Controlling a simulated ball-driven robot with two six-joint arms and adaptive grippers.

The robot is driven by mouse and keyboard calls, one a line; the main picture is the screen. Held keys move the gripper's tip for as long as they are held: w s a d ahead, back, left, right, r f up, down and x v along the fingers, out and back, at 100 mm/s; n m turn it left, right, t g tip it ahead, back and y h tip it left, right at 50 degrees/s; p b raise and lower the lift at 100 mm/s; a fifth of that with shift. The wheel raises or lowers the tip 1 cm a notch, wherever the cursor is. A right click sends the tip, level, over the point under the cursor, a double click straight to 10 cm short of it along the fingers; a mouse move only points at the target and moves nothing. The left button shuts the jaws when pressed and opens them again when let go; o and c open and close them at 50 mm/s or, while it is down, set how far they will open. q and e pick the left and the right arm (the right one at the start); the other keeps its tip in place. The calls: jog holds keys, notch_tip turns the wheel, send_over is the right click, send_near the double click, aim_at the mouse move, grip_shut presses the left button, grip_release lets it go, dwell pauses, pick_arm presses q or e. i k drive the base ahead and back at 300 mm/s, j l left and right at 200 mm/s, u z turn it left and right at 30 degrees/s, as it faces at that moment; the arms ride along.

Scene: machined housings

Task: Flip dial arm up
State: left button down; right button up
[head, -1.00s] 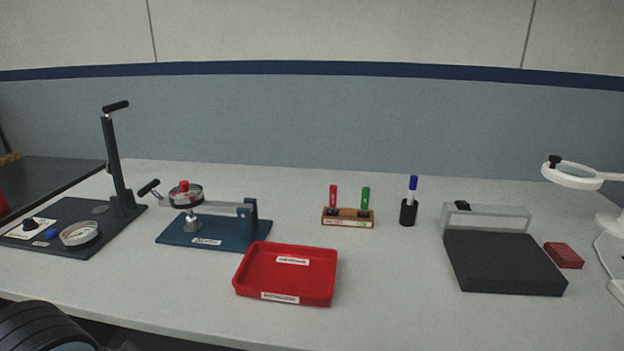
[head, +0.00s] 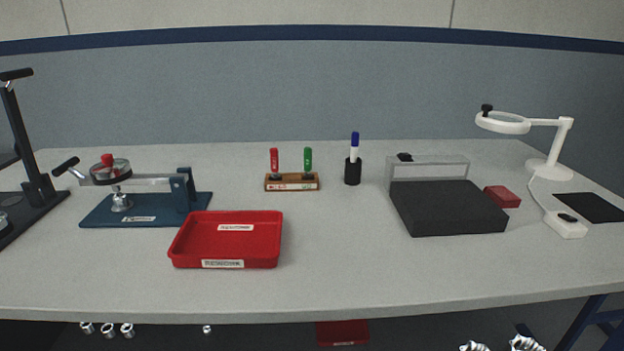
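The dial arm (head: 150,182) lies down, about level, over its blue base plate (head: 92,217). It is hinged at a blue post (head: 187,186) on the right end of the plate. A round dial with a red knob (head: 108,160) sits near its left part, above a silver stand (head: 121,200). A black grip (head: 66,166) sticks out at its left end, tilted up. Neither of my grippers shows in the head view.
A red tray (head: 174,250) stands front right of the blue plate. A dark fixture with an upright lever (head: 22,135) is cut off at the left. A marker rack (head: 292,186), pen cup (head: 353,172), black box (head: 450,210) and magnifier lamp (head: 505,125) stand further right. The front table strip is clear.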

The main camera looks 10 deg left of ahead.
aim_at(124, 177)
jog(key=u, duration=1.35)
